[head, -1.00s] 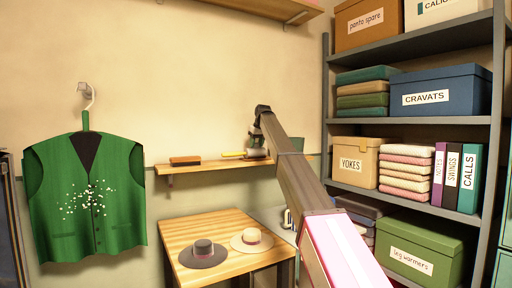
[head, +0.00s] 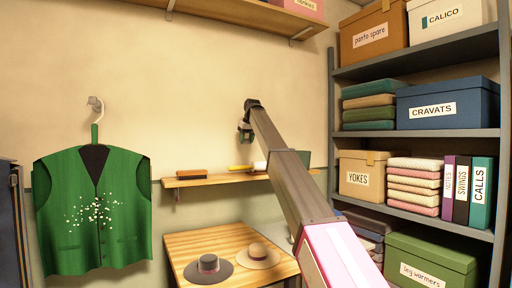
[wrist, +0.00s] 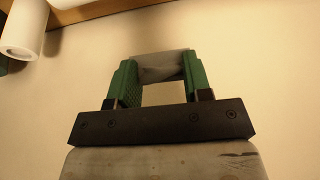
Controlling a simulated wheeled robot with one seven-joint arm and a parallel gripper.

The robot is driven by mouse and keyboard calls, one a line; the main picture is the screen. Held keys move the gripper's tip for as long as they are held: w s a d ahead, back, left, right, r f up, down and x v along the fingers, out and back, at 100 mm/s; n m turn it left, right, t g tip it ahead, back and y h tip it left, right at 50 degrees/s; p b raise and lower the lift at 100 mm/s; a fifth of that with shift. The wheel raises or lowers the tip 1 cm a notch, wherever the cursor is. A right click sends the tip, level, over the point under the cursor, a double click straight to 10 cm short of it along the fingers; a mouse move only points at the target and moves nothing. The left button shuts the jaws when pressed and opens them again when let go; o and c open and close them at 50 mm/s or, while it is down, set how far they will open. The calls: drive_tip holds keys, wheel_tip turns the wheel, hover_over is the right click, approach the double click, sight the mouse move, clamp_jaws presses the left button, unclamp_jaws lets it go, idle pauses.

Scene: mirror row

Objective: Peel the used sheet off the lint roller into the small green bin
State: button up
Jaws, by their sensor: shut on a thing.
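My gripper (head: 245,136) hangs in front of the wall, a little above the wall shelf. In the wrist view its green fingers (wrist: 158,72) are shut on a greyish, curled used sheet (wrist: 162,66). The lint roller (head: 259,166) lies on the shelf below, with a yellow handle and a white roll. Its white roll also shows at the top left of the wrist view (wrist: 24,28), apart from the fingers. A small green thing, probably the green bin (head: 304,158), stands at the shelf's right end, partly hidden behind my arm.
The wall shelf (head: 215,180) also holds a brown brush (head: 192,174). A wooden table (head: 195,243) with two hats stands below. A green vest (head: 93,210) hangs at left. A grey rack (head: 400,137) of boxes stands close at right. The wall above the shelf is clear.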

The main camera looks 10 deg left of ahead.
drive_tip(key=shift+s+a+r, duration=0.3)
drive_tip(key=shift+a+r, duration=0.15)
drive_tip(key=shift+a, duration=0.2)
drive_tip(key=shift+s+a+r, duration=0.25)
drive_tip(key=shift+a+r, duration=0.15)
drive_tip(key=shift+a, duration=0.2)
